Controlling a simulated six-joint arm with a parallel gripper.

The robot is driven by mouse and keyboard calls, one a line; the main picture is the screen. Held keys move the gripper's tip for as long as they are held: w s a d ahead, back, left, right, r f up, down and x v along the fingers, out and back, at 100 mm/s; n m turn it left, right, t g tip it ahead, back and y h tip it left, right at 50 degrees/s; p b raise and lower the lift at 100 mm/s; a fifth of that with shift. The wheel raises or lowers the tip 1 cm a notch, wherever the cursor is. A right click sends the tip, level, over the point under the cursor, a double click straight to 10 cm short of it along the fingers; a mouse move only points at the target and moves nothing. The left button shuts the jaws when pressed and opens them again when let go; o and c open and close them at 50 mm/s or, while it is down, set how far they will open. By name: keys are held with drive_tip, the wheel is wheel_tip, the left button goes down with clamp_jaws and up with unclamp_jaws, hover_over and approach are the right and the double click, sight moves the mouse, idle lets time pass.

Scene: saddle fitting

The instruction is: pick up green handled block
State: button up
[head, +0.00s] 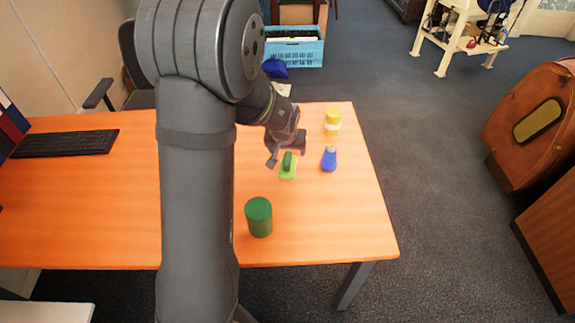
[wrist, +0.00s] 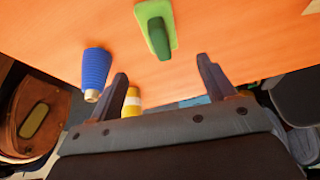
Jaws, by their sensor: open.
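The green handled block (head: 288,168) lies on the orange table, a light green flat base with a darker green handle on top. In the wrist view the block (wrist: 165,14) is at the top centre, ahead of the fingertips and between their lines. My gripper (head: 286,150) is open and empty, just above and behind the block in the head view. Its two fingers (wrist: 162,70) are spread apart in the wrist view. I cannot tell the exact height of the fingers above the handle.
A blue tapered object (head: 329,159) stands right of the block; a yellow and white cylinder (head: 333,123) stands behind it. A dark green cylinder (head: 259,217) stands nearer the front edge. A black keyboard (head: 66,143) lies far left.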

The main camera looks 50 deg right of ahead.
sight(287, 158)
drive_tip(key=x, duration=1.1)
drive_tip(key=shift+w+a+f, duration=0.1)
drive_tip(key=shift+a, duration=0.05)
drive_tip(key=c, duration=1.1)
drive_tip(key=shift+o, duration=0.2)
